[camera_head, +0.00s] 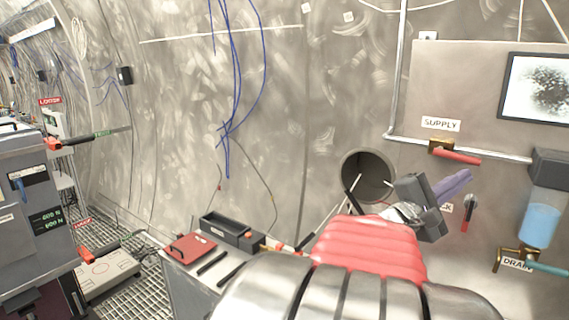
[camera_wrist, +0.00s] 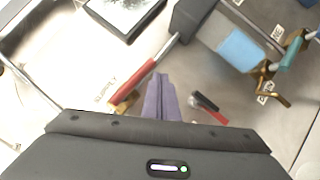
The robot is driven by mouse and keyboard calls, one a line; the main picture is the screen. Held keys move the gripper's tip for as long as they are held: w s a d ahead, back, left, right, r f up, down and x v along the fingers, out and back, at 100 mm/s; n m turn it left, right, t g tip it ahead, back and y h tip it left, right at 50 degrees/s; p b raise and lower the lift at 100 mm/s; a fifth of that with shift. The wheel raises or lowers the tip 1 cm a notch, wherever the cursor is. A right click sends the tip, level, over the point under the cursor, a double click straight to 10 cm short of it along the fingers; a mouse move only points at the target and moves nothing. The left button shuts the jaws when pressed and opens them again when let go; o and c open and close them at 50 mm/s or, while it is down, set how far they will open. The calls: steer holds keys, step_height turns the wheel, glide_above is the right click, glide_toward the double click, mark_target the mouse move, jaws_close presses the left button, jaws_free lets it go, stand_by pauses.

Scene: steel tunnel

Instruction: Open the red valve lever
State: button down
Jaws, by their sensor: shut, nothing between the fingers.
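The red valve lever (camera_head: 458,157) extends right from a brass valve body (camera_head: 440,146) on the wall pipe, under the SUPPLY label (camera_head: 440,124). It runs roughly along the pipe, tilted slightly down. In the wrist view the red lever (camera_wrist: 133,84) runs diagonally from the brass valve (camera_wrist: 126,103), left of my fingers. My gripper (camera_head: 466,175) has purple fingers, shut and empty, a little below the lever in the head view. In the wrist view the shut fingers (camera_wrist: 160,80) point up beside the lever. I cannot tell whether they touch it.
A red-and-black switch-like handle (camera_head: 468,212) sits on the panel below my gripper. To the right are a blue-liquid container (camera_head: 540,222) and a brass drain valve with a teal lever (camera_head: 546,268). A round wall opening (camera_head: 367,172) lies behind my arm. A bench holds a black tray (camera_head: 232,230).

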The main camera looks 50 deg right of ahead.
steer(key=a+f, duration=0.7)
steer(key=shift+f, duration=0.2)
